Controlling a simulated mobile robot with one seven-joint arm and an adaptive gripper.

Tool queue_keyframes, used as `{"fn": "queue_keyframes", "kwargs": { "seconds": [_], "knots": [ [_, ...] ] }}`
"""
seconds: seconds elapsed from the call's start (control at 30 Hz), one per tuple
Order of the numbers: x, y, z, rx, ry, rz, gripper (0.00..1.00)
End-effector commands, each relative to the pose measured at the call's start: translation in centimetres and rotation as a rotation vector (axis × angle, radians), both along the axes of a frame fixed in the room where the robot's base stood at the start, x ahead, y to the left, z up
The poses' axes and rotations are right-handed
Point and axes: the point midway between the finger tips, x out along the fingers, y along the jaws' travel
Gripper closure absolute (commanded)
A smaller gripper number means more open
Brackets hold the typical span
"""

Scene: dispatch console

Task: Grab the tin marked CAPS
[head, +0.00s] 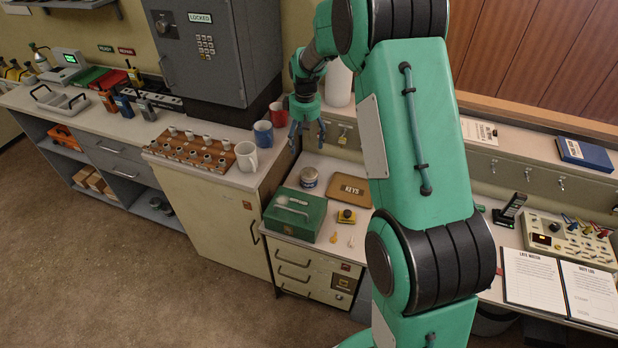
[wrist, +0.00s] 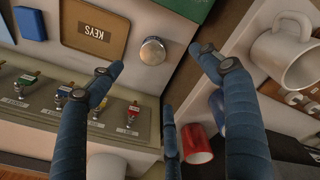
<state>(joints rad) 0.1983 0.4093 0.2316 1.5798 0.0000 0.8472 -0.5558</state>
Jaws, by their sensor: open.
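A small round tin (head: 309,178) with a pale label band stands on the lower counter, behind the green box and left of the KEYS tray. Its lettering is too small to read. My gripper (head: 308,138) is above and behind the tin in the head view, with blue fingers spread. In the wrist view, my gripper (wrist: 156,66) is open and empty, and its fingers do not touch the tin.
The green box (head: 295,214) and KEYS tray (head: 350,190) flank the tin. The higher counter at left holds a white mug (head: 246,156), a blue mug (head: 263,133) and a red mug (head: 277,114) near its edge. Key hooks (wrist: 79,95) line the panel behind.

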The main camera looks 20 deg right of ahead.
Motion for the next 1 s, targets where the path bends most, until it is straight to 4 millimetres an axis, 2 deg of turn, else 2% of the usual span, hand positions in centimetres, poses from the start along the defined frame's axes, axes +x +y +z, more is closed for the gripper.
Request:
{"fn": "queue_keyframes", "kwargs": {
  "seconds": [0.03,0.2,0.4,0.53,1.0],
  "knots": [
    [0.6,-0.5,-1.5,0.002,0.013,0.006,0.22],
    [2.4,-2.1,-5.8,0.007,0.044,0.034,0.22],
    [3.5,-3.3,-9.3,0.011,0.066,0.056,0.22],
    [3.8,-3.6,-10.3,0.012,0.071,0.061,0.22],
    [3.8,-3.6,-10.8,0.012,0.073,0.063,0.22]
  ]
}}
